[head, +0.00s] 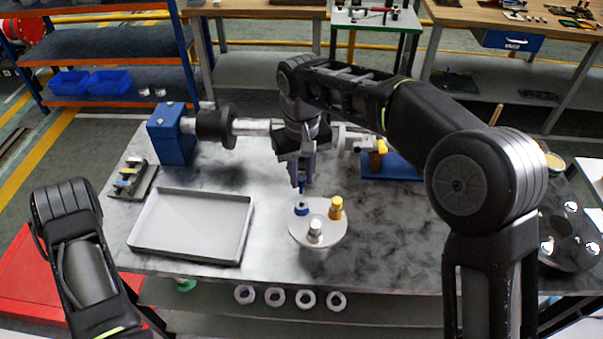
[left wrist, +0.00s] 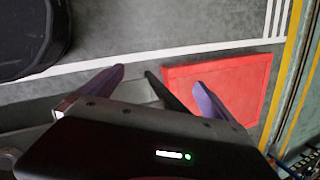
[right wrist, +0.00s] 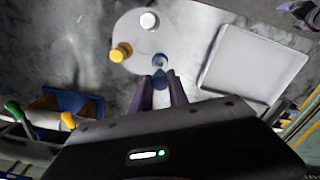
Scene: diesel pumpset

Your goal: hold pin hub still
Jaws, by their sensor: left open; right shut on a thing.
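I cannot tell for sure which part is the pin hub. A black cylindrical hub (head: 215,125) sits on a horizontal shaft at the back left of the table. My right gripper (head: 302,180) points down above a round white plate (head: 328,239). In the right wrist view its fingers (right wrist: 161,90) are shut on a small blue and white piece (right wrist: 160,80). The piece is just above or touching the blue-topped peg (head: 301,209) on the plate; the exact contact is unclear. My left gripper (left wrist: 158,82) is open and empty, away from the table.
A yellow peg (head: 336,208) and a white peg (head: 315,229) stand on the plate. An empty grey tray (head: 190,260) lies to the left. A small holder (head: 133,178) and a blue pedestal (head: 172,140) stand behind it.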

